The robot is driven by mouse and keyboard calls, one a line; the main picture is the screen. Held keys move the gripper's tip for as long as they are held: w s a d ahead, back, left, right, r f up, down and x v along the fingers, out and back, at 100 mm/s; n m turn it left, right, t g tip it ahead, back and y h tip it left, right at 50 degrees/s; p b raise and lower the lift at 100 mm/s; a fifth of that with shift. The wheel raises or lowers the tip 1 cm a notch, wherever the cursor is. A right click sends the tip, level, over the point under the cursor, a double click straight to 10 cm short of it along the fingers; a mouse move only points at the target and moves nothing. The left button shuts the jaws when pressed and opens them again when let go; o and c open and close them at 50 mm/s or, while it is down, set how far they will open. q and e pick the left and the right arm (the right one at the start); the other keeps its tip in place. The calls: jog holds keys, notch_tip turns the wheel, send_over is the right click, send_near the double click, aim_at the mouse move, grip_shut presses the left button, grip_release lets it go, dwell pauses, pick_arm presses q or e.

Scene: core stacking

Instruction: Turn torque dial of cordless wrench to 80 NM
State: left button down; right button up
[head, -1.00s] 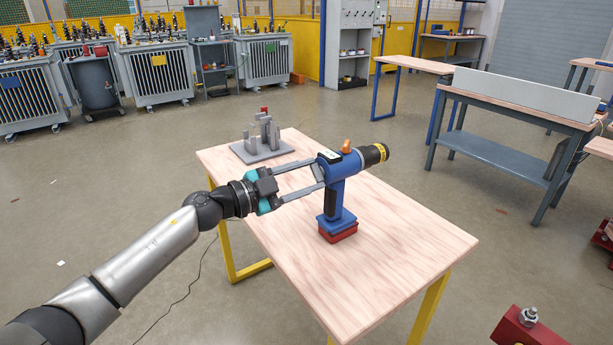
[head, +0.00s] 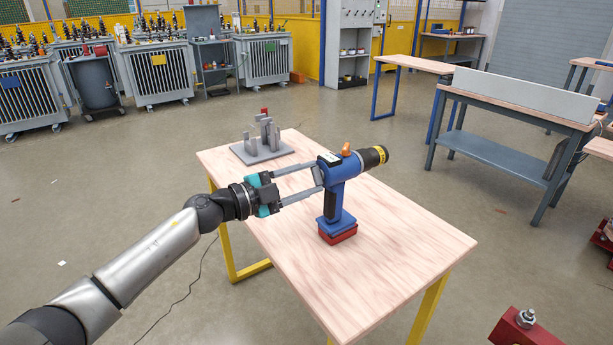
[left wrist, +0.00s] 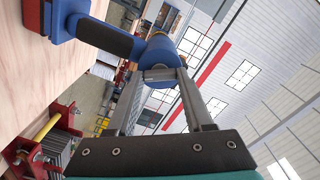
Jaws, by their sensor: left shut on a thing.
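The cordless wrench (head: 334,190) stands upright on the wooden table, blue with a dark grip, a red base and a black nose with a yellow ring pointing right. An orange part (head: 346,149) sits on top of its body. My left gripper (head: 318,175) reaches in from the left, its fingers shut at the rear end of the wrench body. In the left wrist view the fingers (left wrist: 160,76) close at the rear of the blue body (left wrist: 160,50). My right gripper is not in view.
The wooden table (head: 400,260) is clear around the wrench. A grey fixture (head: 263,145) with upright blocks stands at its far left corner. A red part with a bolt (head: 525,325) shows at the lower right. Workbenches stand farther back right.

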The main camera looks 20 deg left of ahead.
pick_arm(q)
jog(key=m, duration=0.3)
jog(key=shift+p, duration=0.3)
jog(key=m, duration=0.6)
jog(key=shift+m, duration=1.1)
jog(key=shift+m+b, duration=0.65)
jog(key=shift+m, duration=1.25)
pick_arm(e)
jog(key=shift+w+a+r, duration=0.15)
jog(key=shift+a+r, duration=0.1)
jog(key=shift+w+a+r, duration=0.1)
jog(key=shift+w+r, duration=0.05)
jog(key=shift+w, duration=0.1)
